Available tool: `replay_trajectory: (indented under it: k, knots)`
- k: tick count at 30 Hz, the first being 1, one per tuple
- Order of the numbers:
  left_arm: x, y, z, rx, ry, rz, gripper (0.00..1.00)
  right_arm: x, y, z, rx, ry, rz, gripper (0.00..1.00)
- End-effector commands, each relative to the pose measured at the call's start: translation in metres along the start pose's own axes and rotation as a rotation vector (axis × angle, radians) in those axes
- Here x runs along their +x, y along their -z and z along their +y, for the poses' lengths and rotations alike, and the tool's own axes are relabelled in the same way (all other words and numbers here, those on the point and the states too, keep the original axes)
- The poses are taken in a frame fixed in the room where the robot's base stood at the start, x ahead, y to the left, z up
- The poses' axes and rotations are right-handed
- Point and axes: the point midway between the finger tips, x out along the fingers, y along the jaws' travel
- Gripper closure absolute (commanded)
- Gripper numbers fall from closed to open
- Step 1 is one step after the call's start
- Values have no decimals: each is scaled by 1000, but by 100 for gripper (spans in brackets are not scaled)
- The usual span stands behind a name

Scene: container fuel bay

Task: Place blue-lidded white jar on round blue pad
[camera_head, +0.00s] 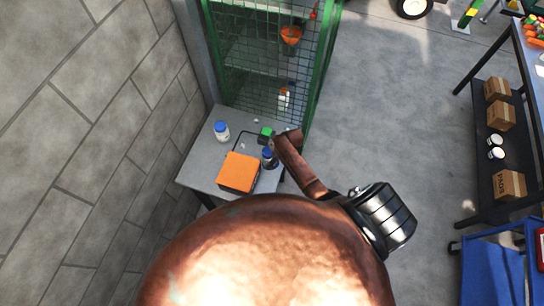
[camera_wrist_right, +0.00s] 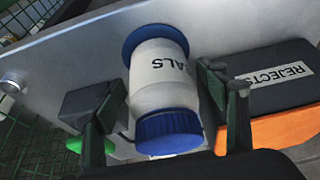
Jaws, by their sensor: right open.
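A white jar with a blue lid (camera_wrist_right: 160,82) stands upright in the right wrist view, its base on a round blue pad (camera_wrist_right: 131,42) that shows around it. Dark letters mark its side. My right gripper (camera_wrist_right: 166,108) is open, with one finger on each side of the jar. My left gripper is not in view.
A dark box marked REJECTS (camera_wrist_right: 275,75) and an orange piece (camera_head: 238,172) lie beside the gripper.

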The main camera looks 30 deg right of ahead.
Motion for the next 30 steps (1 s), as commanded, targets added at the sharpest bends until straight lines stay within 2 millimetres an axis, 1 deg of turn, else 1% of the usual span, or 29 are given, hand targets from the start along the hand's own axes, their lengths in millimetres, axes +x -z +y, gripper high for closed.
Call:
replay_trajectory:
  k: [1,5,15,18,21,24,30]
  knots:
    - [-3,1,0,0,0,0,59,-4,2,0,0,0,1,33]
    - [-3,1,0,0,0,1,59,-18,1,1,0,-2,1,33]
    - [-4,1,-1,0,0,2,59,-86,1,1,-2,-4,2,33]
    - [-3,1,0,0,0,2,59,-102,1,1,-2,-2,1,33]
    - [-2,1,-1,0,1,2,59,-114,1,1,0,-1,1,33]
    - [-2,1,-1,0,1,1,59,-120,1,1,-1,-1,1,33]
    - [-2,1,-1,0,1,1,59,-123,1,0,0,0,0,33]
